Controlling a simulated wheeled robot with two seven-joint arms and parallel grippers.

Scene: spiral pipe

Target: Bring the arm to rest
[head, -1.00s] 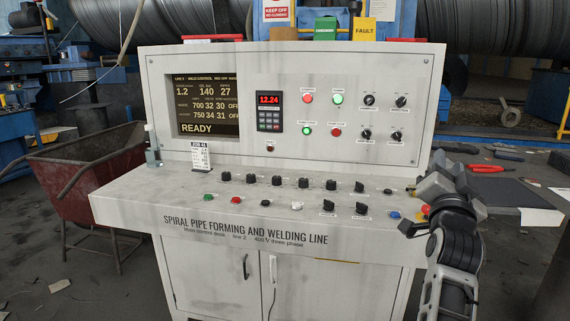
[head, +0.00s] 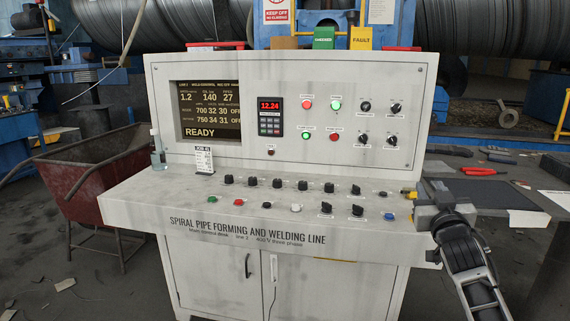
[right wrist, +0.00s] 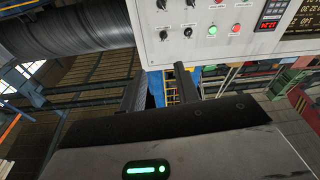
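My right gripper (head: 428,197) is at the right end of the control desk (head: 135,205), close to the desk top. Its forearm comes up from the lower right. In the right wrist view its two dark fingers (right wrist: 161,88) stand apart with a gap between them, and nothing shows held. The desk's upright panel (right wrist: 205,42) shows beyond them. Whether the gripper touches the desk cannot be told. My left arm and gripper are not in view.
Black knobs (head: 303,186) and coloured buttons cover the desk top. The display (head: 207,110) reads READY. A red cart (head: 95,185) stands at the left. A side table (head: 500,178) with a red-handled tool (head: 478,171) lies right of the desk. Open floor shows at lower left.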

